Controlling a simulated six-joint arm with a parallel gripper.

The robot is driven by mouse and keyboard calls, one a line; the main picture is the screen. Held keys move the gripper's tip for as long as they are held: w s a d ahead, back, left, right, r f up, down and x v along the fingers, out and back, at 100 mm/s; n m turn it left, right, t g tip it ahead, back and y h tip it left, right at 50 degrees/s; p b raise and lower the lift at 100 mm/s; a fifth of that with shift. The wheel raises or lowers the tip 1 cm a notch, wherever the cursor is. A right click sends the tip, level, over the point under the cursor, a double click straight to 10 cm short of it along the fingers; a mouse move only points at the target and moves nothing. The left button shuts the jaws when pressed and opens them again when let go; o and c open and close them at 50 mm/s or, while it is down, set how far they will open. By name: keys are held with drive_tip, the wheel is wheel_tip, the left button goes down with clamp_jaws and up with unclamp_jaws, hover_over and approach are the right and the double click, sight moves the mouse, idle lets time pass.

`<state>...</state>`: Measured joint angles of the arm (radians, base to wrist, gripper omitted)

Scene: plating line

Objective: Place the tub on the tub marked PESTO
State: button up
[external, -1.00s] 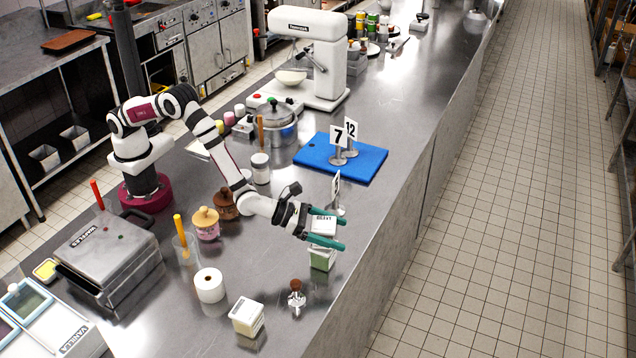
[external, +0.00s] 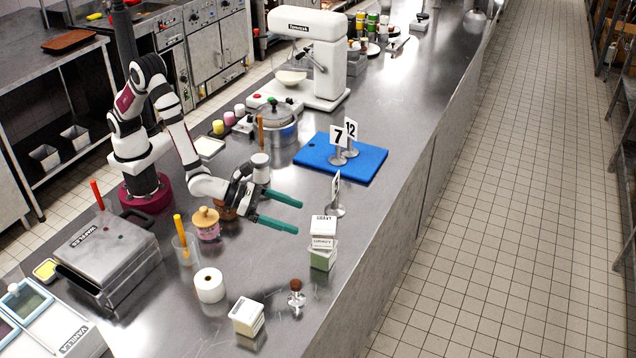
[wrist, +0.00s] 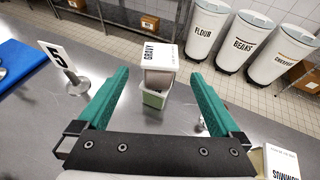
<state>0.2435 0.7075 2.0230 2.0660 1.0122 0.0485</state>
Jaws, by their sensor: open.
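A white tub with GRAVY on its lid (external: 323,225) sits on top of a green tub with a pale lid (external: 322,260), near the counter's front edge. The stack stands upright; in the wrist view the GRAVY tub (wrist: 160,57) shows above the green tub (wrist: 154,97). The green tub's marking is too small to read, and I see no readable PESTO. My gripper (external: 298,218) is open and empty, left of the stack and apart from it, its fingers pointing towards it.
Another white tub (external: 248,316) stands at the front, left of a small brown-handled tamper (external: 296,297). A number stand (external: 336,195) is just behind the stack; in the wrist view it reads 5 (wrist: 57,56). A white roll (external: 209,286) and jar (external: 206,223) stand left.

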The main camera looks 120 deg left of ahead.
drive_tip(key=s+a+r+n+g+y, duration=0.3)
drive_tip(key=s+a+r+n+g, duration=0.1)
drive_tip(key=s+a+r+n, duration=0.3)
drive_tip(key=s+a+r+n+g+y, duration=0.3)
drive_tip(key=s+a+r+n, duration=0.3)
drive_tip(key=s, duration=0.4)
drive_tip(key=s+d+f+n+g+h, duration=0.1)
drive_tip(key=s+n+g+h, duration=0.15)
drive_tip(key=s+n, duration=0.45)
drive_tip(key=s+f+n+g+h, duration=0.2)
drive_tip(key=s+n+g, duration=0.1)
drive_tip(key=s, duration=0.7)
drive_tip(key=s+d+f+n+h, duration=0.2)
drive_tip(key=s+d+n+h, duration=0.1)
drive_tip(key=s+d, duration=0.4)
drive_tip(key=shift+d+h, duration=0.5)
drive_tip(key=shift+h, duration=0.35)
